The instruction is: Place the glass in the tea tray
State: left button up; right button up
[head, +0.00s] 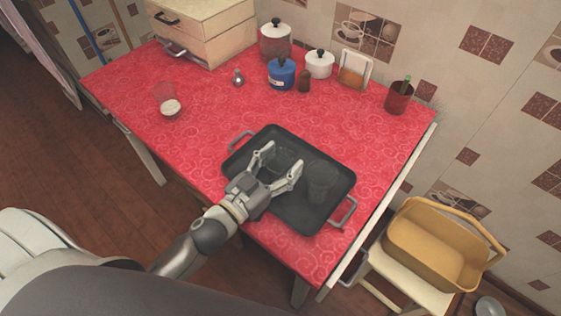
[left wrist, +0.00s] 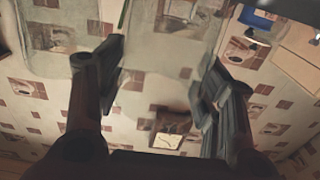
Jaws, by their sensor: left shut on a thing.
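The black tea tray (head: 262,212) with grey handles lies near the front right of the red table. My left gripper (head: 281,164) is over the tray, its fingers shut on a clear glass (head: 284,158). In the left wrist view this glass (left wrist: 168,38) stands between the two fingers (left wrist: 160,85). A second clear glass (head: 319,180) stands in the tray just right of the gripper; it also shows in the left wrist view (left wrist: 60,40). Whether the held glass touches the tray floor cannot be told. The right gripper is not in view.
A faint clear object (head: 163,92) and a white round thing (head: 170,107) are on the table's left. A blue pot (head: 281,75), white pot (head: 319,65) and red cup (head: 398,98) stand at the back. A yellow basket (head: 432,250) sits right of the table.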

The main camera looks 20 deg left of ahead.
pick_arm(q)
jog(key=shift+f, duration=0.15)
jog(key=o, duration=1.2)
jog(key=shift+r, duration=0.2)
jog(key=shift+s+a+f, duration=0.1)
jog(key=shift+s+a, duration=0.05)
jog(key=shift+s, duration=0.2)
jog(key=b+v, duration=0.2)
jog(key=v, duration=0.8)
jog(key=shift+s+a, duration=0.2)
jog(key=shift+s, duration=0.4)
